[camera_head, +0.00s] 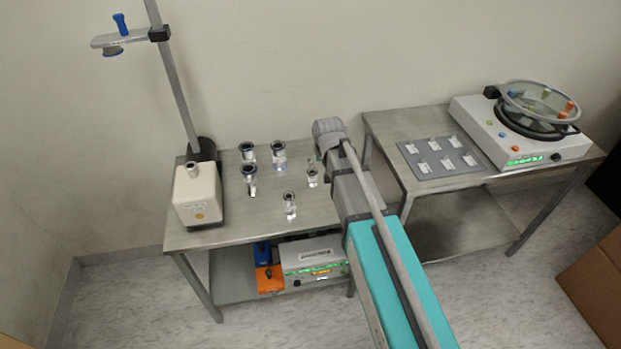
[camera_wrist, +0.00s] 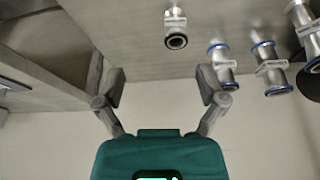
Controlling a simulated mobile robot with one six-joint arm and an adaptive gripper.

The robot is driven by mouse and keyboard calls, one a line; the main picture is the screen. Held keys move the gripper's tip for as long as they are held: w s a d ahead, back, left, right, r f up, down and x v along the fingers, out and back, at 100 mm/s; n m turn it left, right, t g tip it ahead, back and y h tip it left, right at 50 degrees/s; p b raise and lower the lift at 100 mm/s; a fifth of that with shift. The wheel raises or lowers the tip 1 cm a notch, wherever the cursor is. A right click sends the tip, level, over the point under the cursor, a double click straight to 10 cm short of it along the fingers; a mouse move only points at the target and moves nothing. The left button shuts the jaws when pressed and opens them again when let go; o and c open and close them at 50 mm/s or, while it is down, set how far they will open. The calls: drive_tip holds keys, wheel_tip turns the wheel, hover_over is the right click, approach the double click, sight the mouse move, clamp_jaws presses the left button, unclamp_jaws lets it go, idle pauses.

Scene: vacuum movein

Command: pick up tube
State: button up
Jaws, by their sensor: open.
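Several short metal tube fittings with flanged ends stand on the left steel table. In the head view, two with dark and blue rims are at the back (camera_head: 279,156) (camera_head: 249,152). Another dark-rimmed one (camera_head: 251,182) stands in front of them. Two smaller clear-silver ones (camera_head: 290,207) (camera_head: 312,176) stand nearer my arm. In the wrist view a small tube (camera_wrist: 176,24) is above the gap between the fingers, and blue-rimmed tubes (camera_wrist: 222,66) (camera_wrist: 271,70) are to the right.
A white pump unit (camera_head: 197,194) and a tall stand (camera_head: 177,90) occupy the left table's left end. The right table holds a grey tray (camera_head: 433,172) with small parts and a white device (camera_head: 540,150) with a ring. A wall is close behind.

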sight(313, 173)
drive_tip(key=a, duration=0.1)
drive_tip(key=w+a, duration=0.1)
drive_tip(key=a, duration=0.1)
drive_tip(key=shift+w+r, duration=0.15)
drive_tip(key=shift+w, duration=0.15)
drive_tip(key=b+x, duration=0.8)
drive_tip(key=shift+w+a+f, duration=0.15)
drive_tip(key=shift+w+f, duration=0.1)
drive_tip(key=shift+f, duration=0.05)
idle(0.4)
drive_tip(key=b+x, duration=0.3)
drive_tip(key=shift+f, duration=0.3)
drive_tip(key=shift+b+x, duration=0.8)
drive_tip(key=shift+b, duration=0.2)
drive_tip(key=shift+w, duration=0.1)
